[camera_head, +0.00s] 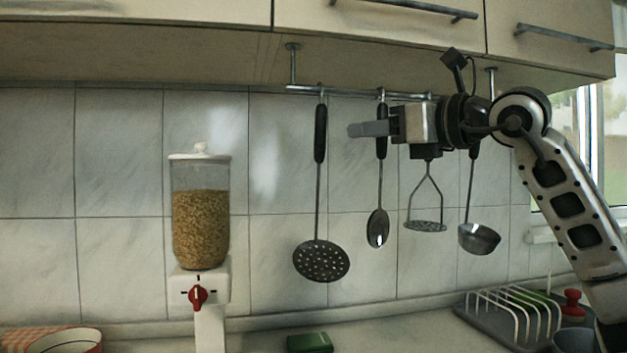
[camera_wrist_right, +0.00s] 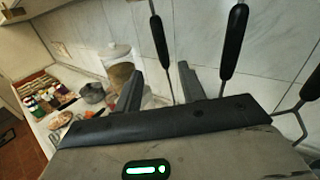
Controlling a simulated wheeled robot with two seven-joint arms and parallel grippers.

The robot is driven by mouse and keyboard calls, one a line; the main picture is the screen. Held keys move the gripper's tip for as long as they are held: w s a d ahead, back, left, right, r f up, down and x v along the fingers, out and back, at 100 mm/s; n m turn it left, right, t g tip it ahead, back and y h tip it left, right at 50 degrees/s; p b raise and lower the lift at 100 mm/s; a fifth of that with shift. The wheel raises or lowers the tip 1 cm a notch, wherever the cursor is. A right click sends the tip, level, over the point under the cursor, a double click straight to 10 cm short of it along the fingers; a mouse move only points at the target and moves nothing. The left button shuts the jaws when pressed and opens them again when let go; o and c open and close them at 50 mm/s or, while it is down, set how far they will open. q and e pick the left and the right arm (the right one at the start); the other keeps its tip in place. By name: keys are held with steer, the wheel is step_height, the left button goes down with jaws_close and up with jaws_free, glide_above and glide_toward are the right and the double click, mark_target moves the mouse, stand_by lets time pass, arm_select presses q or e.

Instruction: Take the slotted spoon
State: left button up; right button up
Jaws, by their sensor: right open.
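The slotted spoon (camera_head: 321,262) hangs upright from the rail, with a black handle and a round perforated metal head. Its black handle also shows in the right wrist view (camera_wrist_right: 160,42), in line with the gap between my fingers and beyond their tips. My right gripper (camera_head: 352,130) is open and empty, at handle height, a little right of the slotted spoon. In the head view it passes in front of the solid spoon's handle. My open fingers also show in the right wrist view (camera_wrist_right: 160,72). My left gripper is out of view.
A solid spoon (camera_head: 378,228), a masher (camera_head: 426,225) and a ladle (camera_head: 479,239) hang to the right on the same rail (camera_head: 350,91). Cabinets (camera_head: 380,25) are above. A grain dispenser (camera_head: 200,230) stands left. A dish rack (camera_head: 515,318) and green box (camera_head: 310,343) are below.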

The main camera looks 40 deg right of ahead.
mark_target(324, 136)
steer(key=w+p, duration=0.1)
steer(key=w, duration=0.1)
steer(key=w+p, duration=0.2)
steer(key=w, duration=0.1)
steer(key=shift+w+a+r, duration=0.1)
steer(key=shift+a+r, duration=0.1)
steer(key=shift+w+f+p, duration=0.2)
steer(key=shift+w+p, duration=0.25)
steer(key=shift+w, duration=0.1)
steer(key=shift+w+p, duration=0.25)
steer(key=shift+p, duration=0.05)
steer(key=w+p, duration=0.4)
steer(key=shift+w+r, duration=0.1)
steer(key=shift+w+a, duration=0.1)
steer(key=shift+w, duration=0.15)
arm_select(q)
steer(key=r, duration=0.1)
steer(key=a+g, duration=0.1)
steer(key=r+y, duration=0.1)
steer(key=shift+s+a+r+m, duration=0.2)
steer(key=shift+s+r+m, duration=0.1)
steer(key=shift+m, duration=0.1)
arm_select(e)
steer(key=shift+f, duration=0.25)
jaws_close()
